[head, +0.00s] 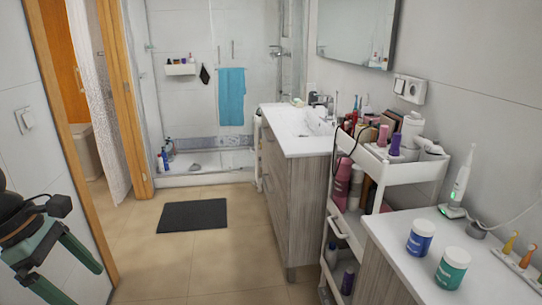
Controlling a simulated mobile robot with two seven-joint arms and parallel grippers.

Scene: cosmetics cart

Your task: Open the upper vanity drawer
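The vanity (306,205) is a grey wood-grain cabinet with a white basin top (292,140), standing along the right wall past the cart. Its drawer fronts face left and show at a steep angle. The upper drawer (273,150) looks shut, flush with the front; its handle is too small to make out. My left gripper (78,283) is at the lower left edge, dark with green fingers spread apart. It is open, with nothing visible between the fingers, and far from the vanity. My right gripper is not in view.
A white cart (398,170) loaded with cosmetics stands close in front of the vanity on the right. A counter (395,245) with blue and green jars is nearer. A dark mat (192,216) lies on the tiled floor, which is otherwise clear left of the vanity. A wooden door frame (85,160) is at left.

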